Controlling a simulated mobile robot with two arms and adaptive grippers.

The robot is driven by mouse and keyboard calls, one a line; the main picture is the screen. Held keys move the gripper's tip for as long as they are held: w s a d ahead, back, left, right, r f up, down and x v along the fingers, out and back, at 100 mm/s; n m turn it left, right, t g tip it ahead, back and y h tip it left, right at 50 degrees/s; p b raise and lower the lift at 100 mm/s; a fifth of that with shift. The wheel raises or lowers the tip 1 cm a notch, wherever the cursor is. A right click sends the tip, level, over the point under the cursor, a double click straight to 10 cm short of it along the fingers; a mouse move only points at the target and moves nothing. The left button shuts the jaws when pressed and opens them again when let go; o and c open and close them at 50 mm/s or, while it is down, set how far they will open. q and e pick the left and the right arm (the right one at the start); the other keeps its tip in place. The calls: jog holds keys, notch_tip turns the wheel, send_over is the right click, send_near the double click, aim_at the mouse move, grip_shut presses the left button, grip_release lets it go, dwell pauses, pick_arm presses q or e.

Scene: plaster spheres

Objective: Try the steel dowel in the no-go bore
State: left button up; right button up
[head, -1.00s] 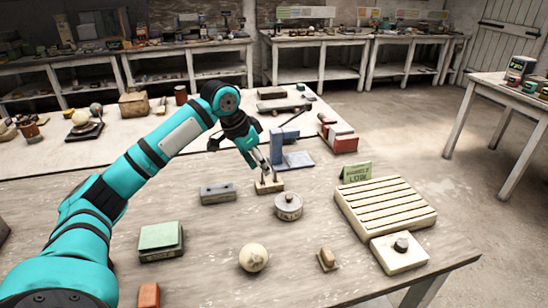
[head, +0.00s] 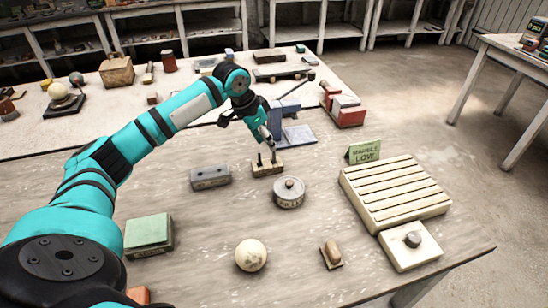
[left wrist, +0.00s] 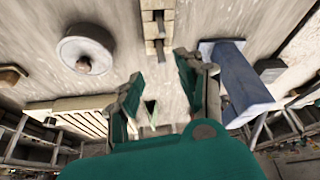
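A small pale wooden stand (head: 267,170) holds upright dowels, one dark (head: 260,160) and one greyer (head: 273,157); I cannot tell for sure which is steel. My left gripper (head: 268,142) is just above and behind the stand. In the left wrist view its fingers (left wrist: 158,95) are spread with a gap between them, and the stand (left wrist: 152,47) lies beyond the tips. A grey block with small dark holes on top (head: 210,176) sits left of the stand; its bore markings are too small to read. My right gripper is not in view.
A blue angled block (head: 298,134) is just behind. A slatted cream board (head: 395,193), a green-topped block (head: 148,233) and a pale sphere (head: 250,255) lie around.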

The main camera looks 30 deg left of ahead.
aim_at(274, 152)
pick_arm(q)
jog(key=shift+p+x, duration=0.5)
jog(key=shift+x, duration=2.95)
jog(key=shift+w+a, duration=0.1)
jog(key=shift+a, duration=0.05)
grip_shut()
